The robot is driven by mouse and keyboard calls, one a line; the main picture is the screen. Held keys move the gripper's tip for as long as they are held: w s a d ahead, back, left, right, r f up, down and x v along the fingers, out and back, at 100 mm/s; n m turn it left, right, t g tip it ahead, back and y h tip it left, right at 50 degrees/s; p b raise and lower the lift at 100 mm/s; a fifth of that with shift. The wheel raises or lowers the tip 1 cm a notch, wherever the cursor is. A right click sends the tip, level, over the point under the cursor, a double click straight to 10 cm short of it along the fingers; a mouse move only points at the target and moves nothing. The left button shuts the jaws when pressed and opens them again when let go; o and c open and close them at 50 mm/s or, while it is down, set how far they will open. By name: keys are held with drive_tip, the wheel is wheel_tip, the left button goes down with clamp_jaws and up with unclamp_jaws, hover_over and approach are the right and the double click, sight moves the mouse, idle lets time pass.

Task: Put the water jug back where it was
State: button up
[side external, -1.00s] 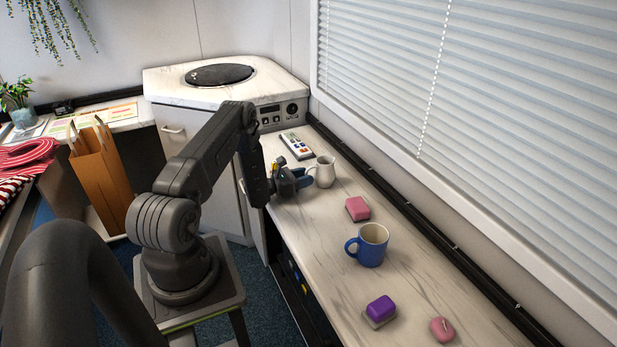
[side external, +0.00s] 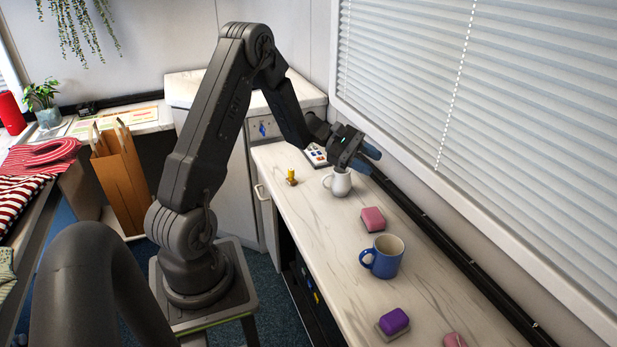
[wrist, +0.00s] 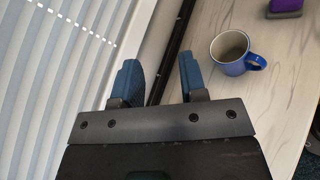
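The water jug, a small white pitcher (side external: 338,182), stands upright on the marble-look counter in the side view, with its handle to the left. Its top is partly hidden by my gripper. My gripper (side external: 371,158) is above and just right of the jug, with its blue fingers pointing toward the window side. In the wrist view the two blue fingers (wrist: 158,76) are spread apart with nothing between them. The jug does not show in the wrist view.
A blue mug (side external: 384,256), a pink block (side external: 372,219) and a purple-topped sponge (side external: 394,320) stand nearer on the counter. A small yellow-and-brown item (side external: 291,177) stands left of the jug. The window blinds (side external: 490,130) are close on the right.

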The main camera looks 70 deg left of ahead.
drive_tip(key=s+d+r+m+g+y, duration=0.25)
drive_tip(key=s+d+r+m, duration=0.2)
drive_tip(key=d, duration=0.35)
drive_tip(key=s+d+r+m+g+y, duration=0.1)
drive_tip(key=s+d+r+m+g, duration=0.35)
drive_tip(key=d, duration=0.25)
drive_tip(key=s+d+r+m+t+y, duration=0.1)
drive_tip(key=s+r+m+y, duration=0.1)
drive_tip(key=s+m+y, duration=0.2)
drive_tip(key=s+d+r+m+t+y, duration=0.2)
drive_tip(key=s+m+y, duration=0.2)
drive_tip(key=s+m, duration=0.3)
drive_tip(key=s, duration=0.3)
drive_tip(key=shift+s+d+t, duration=0.25)
drive_tip(key=shift+d+t, duration=0.05)
